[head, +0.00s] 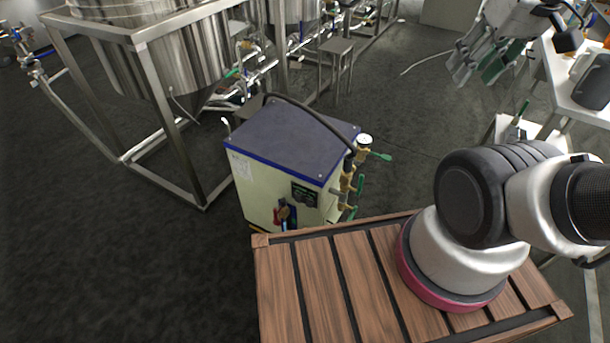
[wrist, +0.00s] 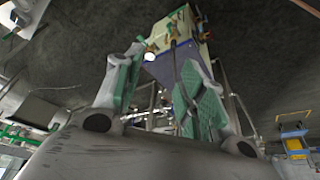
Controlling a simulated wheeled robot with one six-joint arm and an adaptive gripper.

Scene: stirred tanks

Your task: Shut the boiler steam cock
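The boiler (head: 285,160) is a cream box with a dark top and blue trim, standing on the floor left of centre in the head view. Brass fittings with several green-handled cocks run down its right side. The uppermost green handle (head: 380,156) sticks out to the right, beside a round white gauge (head: 364,140). I cannot tell for certain which cock is the steam one. My gripper (head: 478,62) is at the upper right, well apart from the boiler. In the wrist view my gripper (wrist: 163,60) has its green-padded fingers spread and empty, with the boiler (wrist: 180,52) beyond them.
My arm stands on a slatted wooden deck (head: 315,280) in front of the boiler. A steel tank (head: 165,55) in a square frame stands behind left. A small steel stool (head: 337,48) is behind the boiler. A white table (head: 575,80) is at the right. Dark floor lies between.

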